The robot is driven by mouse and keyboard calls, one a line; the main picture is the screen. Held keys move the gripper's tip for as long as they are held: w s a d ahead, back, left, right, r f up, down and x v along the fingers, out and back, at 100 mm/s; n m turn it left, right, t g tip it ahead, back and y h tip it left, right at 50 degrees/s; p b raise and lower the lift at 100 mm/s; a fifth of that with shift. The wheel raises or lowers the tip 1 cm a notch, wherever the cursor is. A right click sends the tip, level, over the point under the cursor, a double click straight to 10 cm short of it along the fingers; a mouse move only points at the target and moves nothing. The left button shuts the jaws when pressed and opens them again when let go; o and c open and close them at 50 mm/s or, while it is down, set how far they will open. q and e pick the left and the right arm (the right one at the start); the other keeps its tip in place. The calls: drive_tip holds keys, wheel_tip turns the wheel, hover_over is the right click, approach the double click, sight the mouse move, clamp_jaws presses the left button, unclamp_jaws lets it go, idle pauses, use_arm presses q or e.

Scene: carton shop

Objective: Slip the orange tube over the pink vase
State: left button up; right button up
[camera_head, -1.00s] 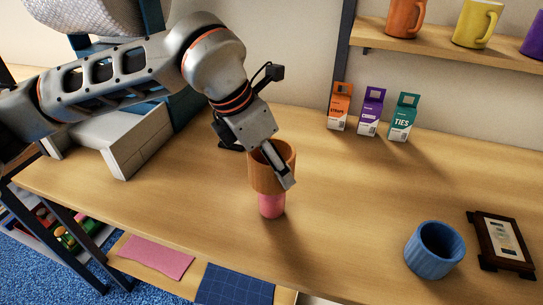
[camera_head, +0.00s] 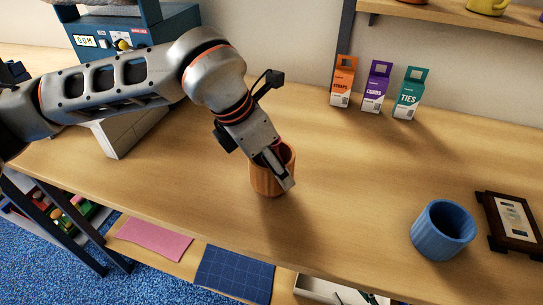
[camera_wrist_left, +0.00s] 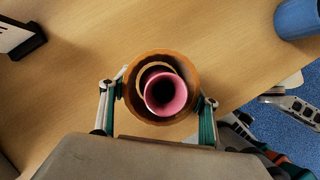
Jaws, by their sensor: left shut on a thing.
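My left gripper (camera_head: 280,170) comes in from the left and is shut on the wall of the orange tube (camera_head: 265,182). The tube stands upright and appears to reach the table, though its bottom edge is hard to judge. In the left wrist view, the gripper's fingers are on either side of the tube (camera_wrist_left: 190,75), and the pink vase (camera_wrist_left: 166,93) is inside it, off centre toward the lower side.
A blue ribbed cup (camera_head: 442,232) and a dark picture frame (camera_head: 508,222) stand to the right. An orange box (camera_head: 342,82), a purple box (camera_head: 376,87) and a teal box (camera_head: 408,95) stand at the back. The table between them is clear.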

use_arm(q)
wheel_tip(320, 180, down, 2)
drive_tip(key=shift+f, duration=0.1)
drive_tip(key=shift+f+b, duration=0.45)
drive_tip(key=shift+f, duration=0.1)
use_arm(e)
drive_tip(key=shift+s+d+f, duration=0.15)
drive_tip(key=shift+s+f, duration=0.1)
drive_tip(key=shift+f, duration=0.4)
drive_tip(key=shift+w+r, duration=0.1)
use_arm(q)
drive_tip(key=o, duration=0.8)
